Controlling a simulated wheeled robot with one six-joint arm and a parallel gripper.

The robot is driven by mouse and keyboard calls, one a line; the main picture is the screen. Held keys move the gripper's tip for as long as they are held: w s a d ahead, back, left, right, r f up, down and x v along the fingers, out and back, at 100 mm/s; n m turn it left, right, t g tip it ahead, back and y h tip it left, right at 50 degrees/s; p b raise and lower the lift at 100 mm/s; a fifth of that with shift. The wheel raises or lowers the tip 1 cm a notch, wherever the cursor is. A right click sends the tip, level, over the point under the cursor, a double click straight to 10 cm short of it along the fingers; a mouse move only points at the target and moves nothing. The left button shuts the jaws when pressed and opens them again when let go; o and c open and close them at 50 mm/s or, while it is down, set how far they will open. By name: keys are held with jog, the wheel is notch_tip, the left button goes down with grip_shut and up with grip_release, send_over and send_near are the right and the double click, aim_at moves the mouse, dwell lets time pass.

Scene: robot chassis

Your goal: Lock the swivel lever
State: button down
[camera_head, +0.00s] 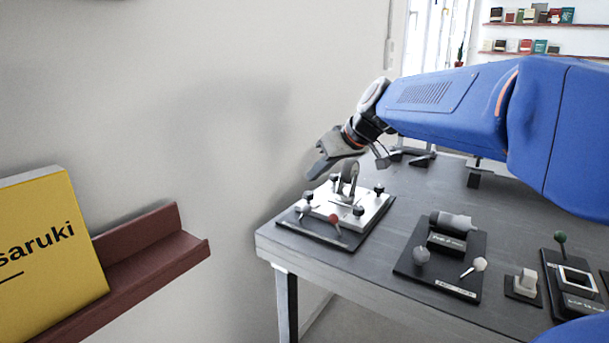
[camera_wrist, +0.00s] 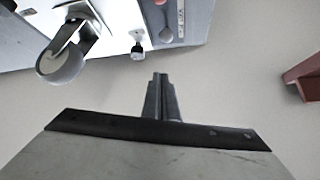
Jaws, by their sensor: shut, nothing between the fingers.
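My gripper (camera_head: 314,174) hangs over the left edge of the table, above and left of the caster board. Its fingers are shut and empty; in the wrist view the closed fingertips (camera_wrist: 160,77) point at bare wall, apart from the board. The caster wheel (camera_head: 349,177) stands on a white plate on a black board; it also shows in the wrist view (camera_wrist: 62,62). On the board's front part are a lever with a red knob (camera_head: 334,219) and a grey-knobbed one (camera_head: 304,210). Which is the swivel lever, I cannot tell.
Black clamp knobs (camera_head: 379,189) stand on the white plate. Other boards with levers (camera_head: 440,255) sit to the right on the dark table (camera_head: 300,255). A wall lies left of the table, with a brown shelf (camera_head: 150,250) holding a yellow box (camera_head: 45,255).

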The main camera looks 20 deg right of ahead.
jog(key=shift+s+d+r, duration=0.2)
jog(key=shift+s+d, duration=0.1)
jog(key=shift+s, duration=0.2)
jog(key=shift+s+d+r, duration=0.2)
jog(key=shift+s+d, duration=0.05)
jog(key=shift+s, duration=0.2)
jog(key=shift+m+g+h, duration=0.7)
jog(key=shift+g, duration=0.1)
jog(key=s+a+f, duration=0.1)
jog(key=s+f, duration=0.1)
jog(key=s, duration=0.2)
jog(key=s+a+f, duration=0.1)
jog(key=s+f, duration=0.2)
jog(key=s, duration=0.1)
jog(key=s+f, duration=0.2)
jog(key=s, duration=0.2)
jog(key=shift+a+f, duration=0.4)
jog(key=s+d+f+m+g+h, duration=0.1)
jog(key=s+f+m+h, duration=0.1)
jog(key=s+f, duration=0.9)
jog(key=s, duration=0.3)
jog(key=shift+d+f+h, duration=0.3)
jog(key=shift+d+f, duration=0.05)
jog(key=shift+d, duration=0.05)
jog(key=shift+s, duration=0.1)
